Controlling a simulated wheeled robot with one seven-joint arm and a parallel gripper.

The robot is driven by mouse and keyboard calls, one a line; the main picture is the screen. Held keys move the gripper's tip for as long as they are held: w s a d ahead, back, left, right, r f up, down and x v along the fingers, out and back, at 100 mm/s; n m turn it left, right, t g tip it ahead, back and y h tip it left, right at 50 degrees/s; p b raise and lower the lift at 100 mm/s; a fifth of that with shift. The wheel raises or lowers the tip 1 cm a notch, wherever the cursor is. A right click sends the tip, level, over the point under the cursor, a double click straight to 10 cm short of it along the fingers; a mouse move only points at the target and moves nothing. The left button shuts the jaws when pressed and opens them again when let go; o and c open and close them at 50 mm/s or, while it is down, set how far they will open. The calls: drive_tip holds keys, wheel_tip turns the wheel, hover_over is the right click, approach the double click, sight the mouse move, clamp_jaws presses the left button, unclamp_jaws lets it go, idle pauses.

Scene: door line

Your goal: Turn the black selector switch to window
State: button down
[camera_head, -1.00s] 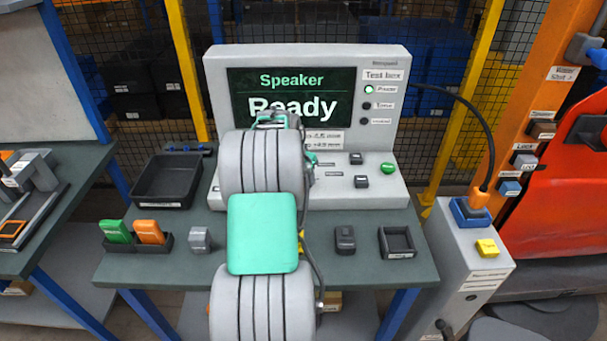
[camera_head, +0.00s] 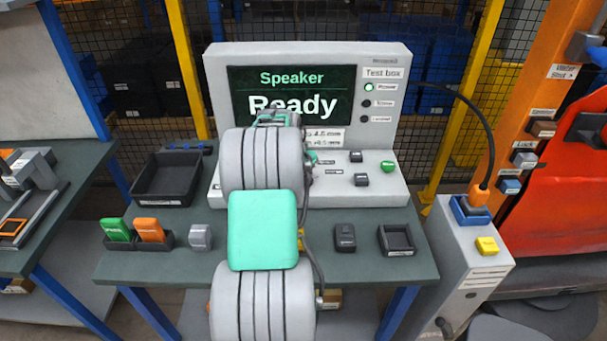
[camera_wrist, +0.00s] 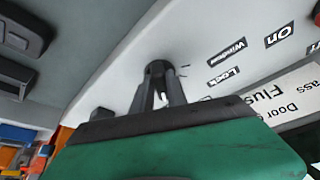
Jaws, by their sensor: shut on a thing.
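The black selector switch (camera_wrist: 157,68) shows in the wrist view as a small dark round knob on the pale panel of the test box. My gripper (camera_wrist: 160,88) is shut on it, with a finger on each side. Printed labels "Window" (camera_wrist: 227,53) and "Lock" (camera_wrist: 223,77) stand to the right of the knob. The fingers hide part of the knob, and I cannot tell which label it points to. In the head view my own arm hides the switch and the fingertips. The test box (camera_head: 345,55) has a screen reading "Speaker Ready" (camera_head: 292,92).
On the panel a green button (camera_head: 388,167) and black switches (camera_head: 361,180) sit right of my arm. A black tray (camera_head: 166,180), green and orange blocks (camera_head: 150,229) and a small open box (camera_head: 397,239) are on the bench. A cable runs to a grey cabinet (camera_head: 470,260) at right.

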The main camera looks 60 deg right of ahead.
drive_tip(key=shift+n+b, duration=0.3)
drive_tip(key=n+b, duration=0.1)
drive_tip(key=n+t+b, duration=0.1)
drive_tip(key=n, duration=0.1)
drive_tip(key=shift+s+d+f+n+t, duration=0.1)
drive_tip(key=shift+s+f+n+t, duration=0.05)
drive_tip(key=shift+s+n+t, duration=0.15)
drive_tip(key=n, duration=0.1)
drive_tip(key=n+t+b, duration=0.1)
drive_tip(key=n, duration=0.1)
drive_tip(key=n+y, duration=0.1)
drive_tip(key=shift+s+d+n+t, duration=0.15)
drive_tip(key=shift+s+n+t, duration=0.1)
drive_tip(key=shift+n+t, duration=0.05)
drive_tip(key=n, duration=0.1)
drive_tip(key=n+y, duration=0.1)
drive_tip(key=n, duration=0.1)
drive_tip(key=n+t, duration=0.1)
drive_tip(key=shift+s+d+r+y, duration=0.15)
drive_tip(key=shift+d+r+y, duration=0.05)
drive_tip(key=shift+r+y, duration=0.1)
drive_tip(key=n+p, duration=0.1)
drive_tip(key=n+y, duration=0.1)
drive_tip(key=n, duration=0.1)
drive_tip(key=n+p, duration=0.1)
drive_tip(key=n, duration=0.1)
drive_tip(key=shift+d+t+y+p, duration=0.25)
drive_tip(key=shift+t+y+p, duration=0.05)
drive_tip(key=shift+f, duration=0.1)
